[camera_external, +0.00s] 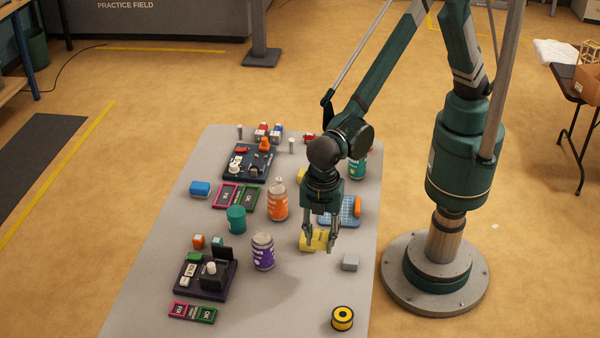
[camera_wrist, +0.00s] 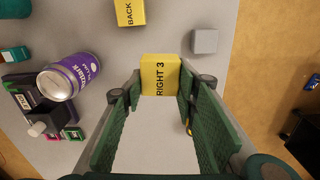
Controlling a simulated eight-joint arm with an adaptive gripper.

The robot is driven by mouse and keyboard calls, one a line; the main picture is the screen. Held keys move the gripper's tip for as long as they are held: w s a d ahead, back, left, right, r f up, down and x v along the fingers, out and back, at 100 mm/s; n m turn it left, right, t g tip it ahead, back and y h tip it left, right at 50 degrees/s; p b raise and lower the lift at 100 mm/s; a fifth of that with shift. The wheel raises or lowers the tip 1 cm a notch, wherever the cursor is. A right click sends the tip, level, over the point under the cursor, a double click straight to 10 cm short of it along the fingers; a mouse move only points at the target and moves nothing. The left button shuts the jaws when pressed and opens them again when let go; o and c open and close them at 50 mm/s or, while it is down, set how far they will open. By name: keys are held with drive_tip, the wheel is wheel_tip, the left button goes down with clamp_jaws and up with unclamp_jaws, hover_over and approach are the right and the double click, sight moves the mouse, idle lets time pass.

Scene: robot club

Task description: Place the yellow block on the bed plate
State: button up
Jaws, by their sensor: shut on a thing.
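My gripper (camera_external: 320,240) points down over the right half of the table. It is shut on a yellow block (camera_wrist: 160,76) marked "RIGHT 3", held between the fingertips in the wrist view. In the external view yellow (camera_external: 314,241) shows around the fingers, and I cannot tell held block from what lies behind. A second yellow block (camera_wrist: 129,11) marked "BACK" shows ahead in the wrist view. I cannot tell surely which thing is the bed plate; a blue plate (camera_external: 334,217) with an orange piece lies just behind the gripper.
A grey cube (camera_external: 351,262) is at the right front, a yellow spool (camera_external: 343,318) nearer. Dark trays (camera_external: 215,291) hold small parts at left. The front middle is clear.

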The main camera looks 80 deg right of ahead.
drive_tip(key=s+d+p, duration=0.1)
drive_tip(key=s+d, duration=0.2)
drive_tip(key=d, duration=2.3)
drive_tip(key=shift+d+r+n, duration=0.35)
drive_tip(key=shift+r+n, duration=0.05)
drive_tip(key=shift+f+b, duration=0.45)
drive_tip(key=shift+f, duration=2.7)
drive_tip(key=shift+f+b, duration=0.3)
drive_tip(key=shift+f, duration=1.55)
drive_tip(key=shift+f, duration=0.25)
